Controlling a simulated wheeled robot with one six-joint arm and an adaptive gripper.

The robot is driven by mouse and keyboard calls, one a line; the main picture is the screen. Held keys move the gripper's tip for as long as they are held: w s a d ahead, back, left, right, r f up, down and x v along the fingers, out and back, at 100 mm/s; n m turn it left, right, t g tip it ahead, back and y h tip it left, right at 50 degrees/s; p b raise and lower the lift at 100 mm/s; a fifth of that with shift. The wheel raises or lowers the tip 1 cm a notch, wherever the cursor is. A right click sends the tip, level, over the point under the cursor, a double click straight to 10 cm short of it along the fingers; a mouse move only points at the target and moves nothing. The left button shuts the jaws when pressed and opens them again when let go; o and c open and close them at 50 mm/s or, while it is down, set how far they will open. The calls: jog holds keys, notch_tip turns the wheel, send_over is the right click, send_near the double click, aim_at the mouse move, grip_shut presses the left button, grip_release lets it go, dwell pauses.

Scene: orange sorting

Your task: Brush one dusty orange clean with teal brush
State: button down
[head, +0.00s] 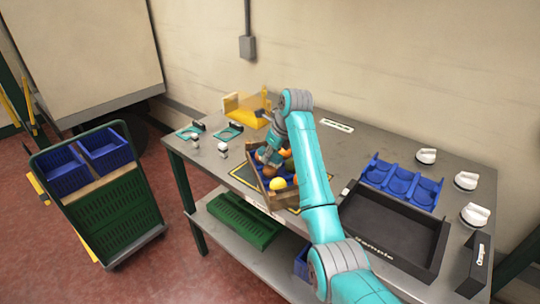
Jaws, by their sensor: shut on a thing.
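My gripper (269,158) reaches down into the wooden crate (286,197) near the middle of the table. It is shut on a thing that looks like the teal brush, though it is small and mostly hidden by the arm. A browner, dusty-looking orange (268,171) is just below the gripper; whether the two touch cannot be told. Another orange (286,153) shows at the back, partly behind my arm.
A black tray (345,222) and a blue tray with hollows (372,172) stand right of my arm. White-topped knobs (465,181) line the right edge. A yellow stand (240,107) and teal frames (229,133) are at back left. A green cart with blue bins (105,148) stands left.

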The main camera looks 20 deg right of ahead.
jog(key=shift+f, duration=0.45)
dwell(0.4)
jog(key=shift+s+d, duration=0.1)
jog(key=shift+s, duration=0.05)
dwell(0.4)
jog(key=shift+s+d, duration=0.3)
jog(key=shift+s, duration=0.1)
jog(key=shift+w+a, duration=0.8)
jog(key=shift+w, duration=0.3)
jog(key=shift+s+d+r, duration=0.1)
jog(key=shift+s+d, duration=0.7)
jog(key=shift+s, duration=0.3)
jog(key=shift+w+a, duration=0.1)
jog(key=shift+w+a, duration=0.7)
jog(key=shift+w, duration=0.3)
